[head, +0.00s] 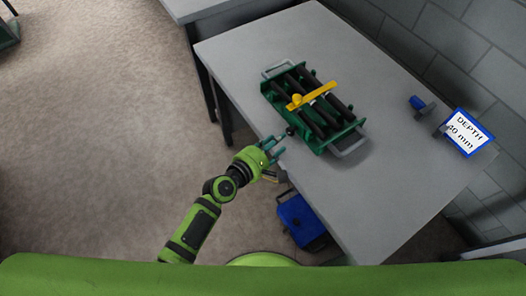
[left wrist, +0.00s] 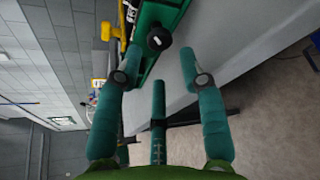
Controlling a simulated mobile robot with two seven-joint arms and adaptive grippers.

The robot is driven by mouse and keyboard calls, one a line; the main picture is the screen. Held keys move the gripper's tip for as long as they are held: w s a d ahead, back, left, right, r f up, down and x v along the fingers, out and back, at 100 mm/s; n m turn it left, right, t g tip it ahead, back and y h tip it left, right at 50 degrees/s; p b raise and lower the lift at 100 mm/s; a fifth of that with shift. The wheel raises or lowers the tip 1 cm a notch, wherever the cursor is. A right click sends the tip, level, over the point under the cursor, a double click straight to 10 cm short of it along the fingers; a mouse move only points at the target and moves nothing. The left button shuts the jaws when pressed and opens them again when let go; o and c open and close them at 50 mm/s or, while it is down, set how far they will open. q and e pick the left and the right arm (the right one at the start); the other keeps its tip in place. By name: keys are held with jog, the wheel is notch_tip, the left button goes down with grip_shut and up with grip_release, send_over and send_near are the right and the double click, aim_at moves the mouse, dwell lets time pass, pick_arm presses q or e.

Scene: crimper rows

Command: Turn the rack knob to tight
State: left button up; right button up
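The green rack (head: 323,141) lies on the grey table, with black rods across it and grey handles at its ends. A black round knob (head: 290,131) sticks out of its near left side. In the left wrist view the knob (left wrist: 159,38) shows a small white mark, too small to read as a setting. My left gripper (head: 275,149) is at the table's left edge, just short of the knob and apart from it. In the left wrist view its teal fingers (left wrist: 160,70) are spread with nothing between them. My right gripper is not in view.
A yellow bar with a round end (head: 312,95) lies across the rods. A sign reading "DEPTH 40 mm" (head: 466,132) and a small blue item (head: 418,103) stand at the table's right. A blue box (head: 300,219) is below the near edge. The table's (head: 375,205) front part is clear.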

pick_arm(q)
jog(key=v, duration=0.6)
